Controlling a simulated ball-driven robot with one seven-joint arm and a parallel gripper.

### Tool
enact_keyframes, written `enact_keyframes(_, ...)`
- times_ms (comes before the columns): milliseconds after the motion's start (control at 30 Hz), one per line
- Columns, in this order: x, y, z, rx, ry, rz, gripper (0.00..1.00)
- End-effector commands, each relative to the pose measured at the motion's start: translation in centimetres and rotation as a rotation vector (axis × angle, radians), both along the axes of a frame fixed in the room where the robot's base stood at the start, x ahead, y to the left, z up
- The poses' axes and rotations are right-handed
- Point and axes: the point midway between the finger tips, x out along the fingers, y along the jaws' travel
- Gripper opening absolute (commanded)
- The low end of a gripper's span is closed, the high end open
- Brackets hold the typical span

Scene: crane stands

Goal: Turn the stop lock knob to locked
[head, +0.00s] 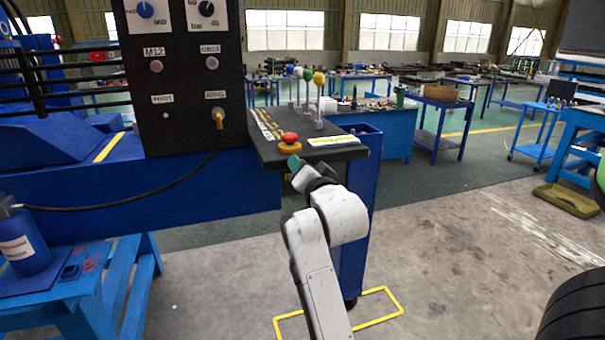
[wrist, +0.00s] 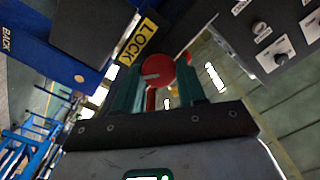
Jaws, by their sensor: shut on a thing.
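The stop lock knob (wrist: 172,72) is red and round, with a pale pointer bar on its face, in the wrist view. A yellow LOCK label (wrist: 138,42) lies just up and left of it. The teal fingers of my gripper (wrist: 157,88) are on either side of the knob, shut on it. In the head view my gripper (head: 294,163) is at the front edge of the dark console (head: 335,152). The knob is hidden there behind my gripper. I cannot tell exactly where its pointer stands against the label.
A red mushroom button (head: 289,138) on a yellow base stands on the console top, just above my gripper. Several coloured levers (head: 318,82) rise behind it. A black panel (head: 185,90) with dials and a cable stands to the left.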

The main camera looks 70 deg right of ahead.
Motion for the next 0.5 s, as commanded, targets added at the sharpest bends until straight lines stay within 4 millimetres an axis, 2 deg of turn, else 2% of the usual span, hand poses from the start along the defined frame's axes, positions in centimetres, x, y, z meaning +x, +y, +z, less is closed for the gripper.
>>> enact_keyframes(500,-0.03,-0.03,-0.46,0.318,-0.371,0.001,0.10)
